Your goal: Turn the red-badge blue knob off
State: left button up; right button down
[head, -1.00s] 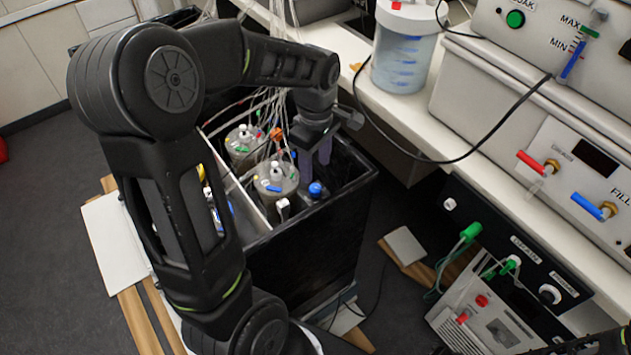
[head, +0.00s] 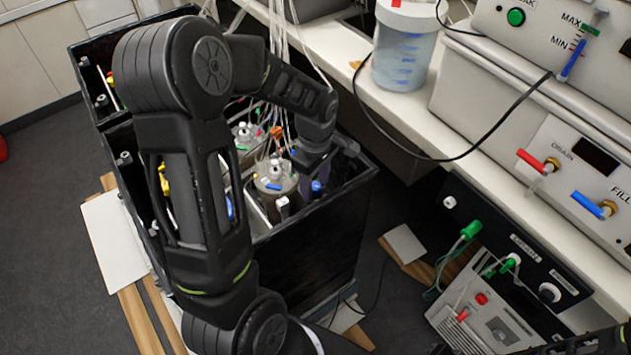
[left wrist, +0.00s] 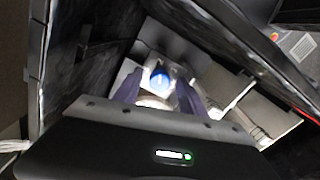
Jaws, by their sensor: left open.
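A round blue knob (head: 316,187) shows inside the right part of the black open-topped box. It also shows in the left wrist view (left wrist: 160,78), where it lies between the two fingers. No red badge can be made out on it. My left gripper (head: 309,180) reaches down into the box from above, close beside the knob. In the left wrist view the fingers (left wrist: 160,84) are open, one on each side of the knob, and I cannot tell whether they touch it.
Steel vessels (head: 274,180) with coloured caps and tubes stand left of the knob in the black box (head: 310,265). A white bench (head: 400,103) with a blue-marked container (head: 402,50) runs along the right. A black cable hangs over its edge.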

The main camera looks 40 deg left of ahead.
pick_arm(q)
grip_shut()
dwell(0.4)
jog(key=shift+m, duration=0.5)
jog(key=m, duration=0.3)
jog(key=shift+m+b, duration=0.3)
jog(key=m, duration=1.2)
jog(key=shift+r+m, duration=0.1)
jog(key=shift+m, duration=0.2)
jog(key=m, duration=0.6)
jog(key=shift+a+m, duration=0.1)
jog(key=shift+m, duration=0.3)
